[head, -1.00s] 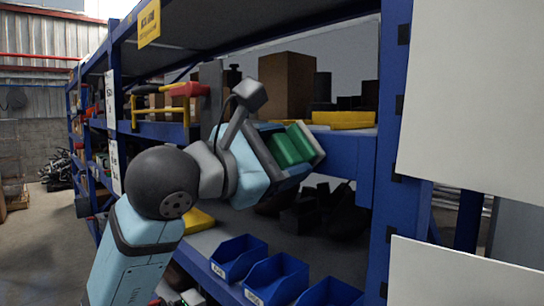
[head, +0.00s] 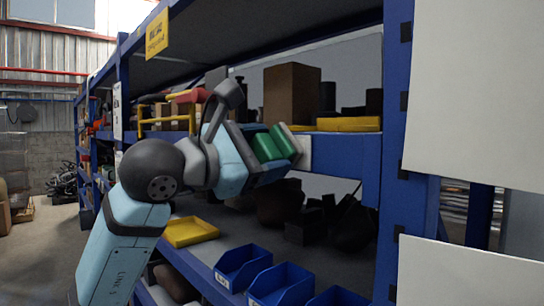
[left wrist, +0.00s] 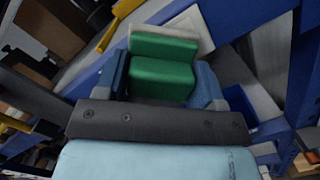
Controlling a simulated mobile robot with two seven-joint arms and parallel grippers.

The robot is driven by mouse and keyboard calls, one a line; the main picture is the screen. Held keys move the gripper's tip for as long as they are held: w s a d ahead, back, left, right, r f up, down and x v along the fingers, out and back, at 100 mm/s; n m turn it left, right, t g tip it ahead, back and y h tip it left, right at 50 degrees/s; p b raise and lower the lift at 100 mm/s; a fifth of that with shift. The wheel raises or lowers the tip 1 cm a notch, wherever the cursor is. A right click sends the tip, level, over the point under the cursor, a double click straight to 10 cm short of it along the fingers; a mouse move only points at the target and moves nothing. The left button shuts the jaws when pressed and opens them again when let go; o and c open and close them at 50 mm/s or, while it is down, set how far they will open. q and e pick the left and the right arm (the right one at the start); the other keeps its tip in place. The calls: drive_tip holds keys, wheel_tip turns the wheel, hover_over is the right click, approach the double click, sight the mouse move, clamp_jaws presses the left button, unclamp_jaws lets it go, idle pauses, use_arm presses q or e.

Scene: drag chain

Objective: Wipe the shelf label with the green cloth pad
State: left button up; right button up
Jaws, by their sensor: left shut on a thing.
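My left gripper (head: 276,150) is shut on the green cloth pad (head: 268,147), beside the shelf's blue front beam. In the left wrist view the pad (left wrist: 160,78) sits between the two blue-grey fingers of the left gripper (left wrist: 165,85), with a pale layer at its far end. A whitish panel, which looks like the shelf label (head: 305,153), shows just beyond the pad on the beam. It also shows in the left wrist view (left wrist: 200,27), partly hidden by the pad. I cannot tell whether pad and label touch. My right gripper is not in view.
The blue beam (head: 345,158) runs under a shelf with a brown box (head: 292,92) and a yellow tray (head: 348,124). Several blue bins (head: 280,284) and a yellow tray (head: 190,232) stand below. A blue post (head: 395,150) and white panels (head: 470,90) are at the right.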

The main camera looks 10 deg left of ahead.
use_arm(q)
drive_tip(key=w+a+b, duration=0.1)
drive_tip(key=w+a, duration=0.3)
drive_tip(key=a, duration=0.1)
drive_tip(key=shift+a+b, duration=0.2)
drive_tip(key=shift+b, duration=0.2)
drive_tip(key=shift+a+f, duration=0.1)
drive_tip(key=shift+f, duration=0.1)
idle(0.3)
drive_tip(key=b+v, duration=0.1)
drive_tip(key=v, duration=0.1)
drive_tip(key=b+v, duration=0.1)
drive_tip(key=v, duration=0.2)
drive_tip(key=shift+s+r, duration=0.15)
drive_tip(key=shift+s, duration=0.3)
